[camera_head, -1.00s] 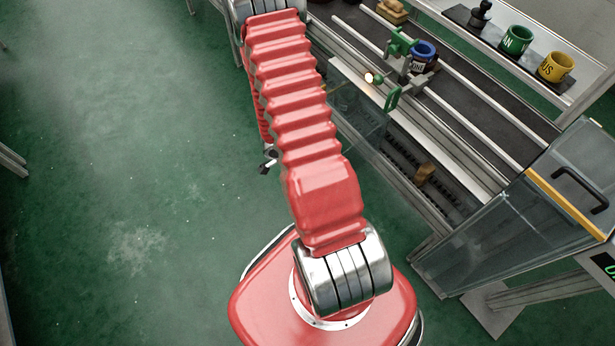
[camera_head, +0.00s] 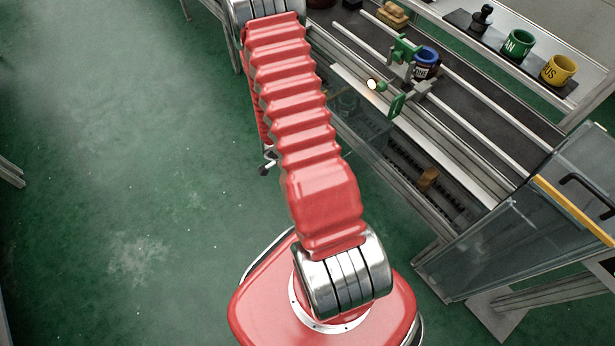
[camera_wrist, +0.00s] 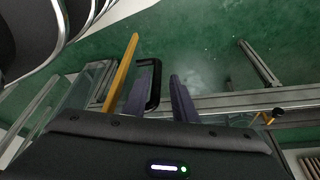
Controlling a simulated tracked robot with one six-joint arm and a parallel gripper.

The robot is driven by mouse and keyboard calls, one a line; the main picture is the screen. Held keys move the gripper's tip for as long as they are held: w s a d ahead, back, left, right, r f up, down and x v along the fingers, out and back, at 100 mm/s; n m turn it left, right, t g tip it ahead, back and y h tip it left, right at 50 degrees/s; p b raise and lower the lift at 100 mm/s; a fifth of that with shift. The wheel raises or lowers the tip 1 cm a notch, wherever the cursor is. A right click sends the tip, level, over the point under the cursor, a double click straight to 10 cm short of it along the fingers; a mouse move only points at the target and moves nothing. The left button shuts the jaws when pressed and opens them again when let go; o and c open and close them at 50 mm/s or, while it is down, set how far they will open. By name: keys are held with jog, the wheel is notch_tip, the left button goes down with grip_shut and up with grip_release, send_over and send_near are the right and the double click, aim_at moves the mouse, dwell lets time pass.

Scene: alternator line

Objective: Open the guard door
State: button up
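The guard door is a clear panel (camera_head: 490,252) with a yellow edge strip (camera_head: 570,208) and a black bow handle (camera_head: 586,194), at the right of the head view. In the wrist view the yellow strip (camera_wrist: 122,72) and the black handle (camera_wrist: 155,84) show just beyond my gripper (camera_wrist: 160,92). Its two grey-purple fingers stand apart. The handle appears between them, nearer the left finger. I cannot tell whether a finger touches it. The head view does not show my gripper at the handle.
The line's rails (camera_head: 490,118) run beside my arm, with a green fixture (camera_head: 405,50) and a blue cup (camera_head: 425,60) on them. A green cup (camera_head: 519,43) and a yellow cup (camera_head: 558,70) stand on the shelf behind. The green floor at left is clear.

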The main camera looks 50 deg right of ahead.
jog(key=shift+o, duration=0.9)
jog(key=shift+d+r, duration=0.15)
jog(key=shift+d, duration=0.1)
jog(key=v, duration=1.3)
jog(key=shift+a+r, duration=0.2)
jog(key=shift+a, duration=0.2)
jog(key=shift+w, duration=0.1)
